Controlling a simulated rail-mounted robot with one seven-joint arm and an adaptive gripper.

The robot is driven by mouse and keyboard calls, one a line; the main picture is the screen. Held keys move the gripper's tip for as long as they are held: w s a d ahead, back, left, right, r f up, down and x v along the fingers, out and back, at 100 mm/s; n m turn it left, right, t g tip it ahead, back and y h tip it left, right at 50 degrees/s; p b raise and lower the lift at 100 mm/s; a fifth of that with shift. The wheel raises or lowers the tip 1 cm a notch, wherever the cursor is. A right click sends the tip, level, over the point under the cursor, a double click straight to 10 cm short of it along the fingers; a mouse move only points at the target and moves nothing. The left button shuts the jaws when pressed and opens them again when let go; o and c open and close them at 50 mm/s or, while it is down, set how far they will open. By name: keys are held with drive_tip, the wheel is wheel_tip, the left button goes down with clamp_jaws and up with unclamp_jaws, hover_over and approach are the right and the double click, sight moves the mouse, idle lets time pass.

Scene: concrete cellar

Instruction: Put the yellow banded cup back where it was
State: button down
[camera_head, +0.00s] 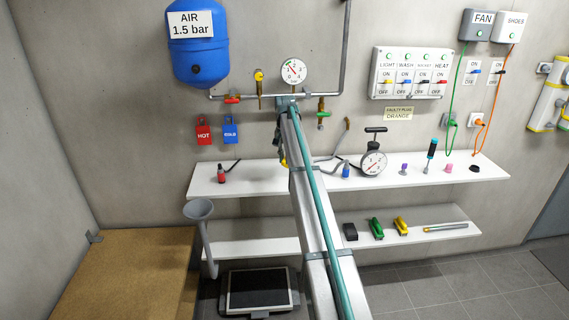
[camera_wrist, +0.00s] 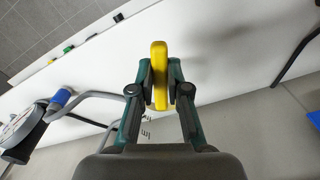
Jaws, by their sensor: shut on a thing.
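In the wrist view my gripper (camera_wrist: 161,82) is shut on a yellow thing (camera_wrist: 160,50), which sticks out beyond the fingertips. It shows as a smooth, rounded, upright yellow shape; I cannot make out a band or a cup mouth. A white shelf surface lies behind it, and I cannot tell whether it touches. In the head view my arm hides most of the gripper, and only a small yellow patch (camera_head: 284,162) shows beside the arm, above the upper shelf (camera_head: 255,179).
The upper shelf holds a red item (camera_head: 221,174) at left, and a blue item (camera_head: 346,170), a gauge pump (camera_head: 373,163) and several small items at right. The lower shelf (camera_head: 245,244) holds green and yellow tools. Pipes and valves are on the wall above.

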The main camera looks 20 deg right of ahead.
drive_tip(key=shift+w+d+f+p, duration=0.2)
drive_tip(key=shift+w+f+p, duration=0.15)
drive_tip(key=shift+w+f, duration=0.55)
drive_tip(key=shift+s+f, duration=0.15)
drive_tip(key=shift+f, duration=1.5)
drive_tip(key=c, duration=1.1)
unclamp_jaws()
drive_tip(key=shift+c, duration=0.2)
wheel_tip(320, 180, up, 12)
drive_tip(key=shift+r+b, duration=0.15)
drive_tip(key=shift+b, duration=1.05)
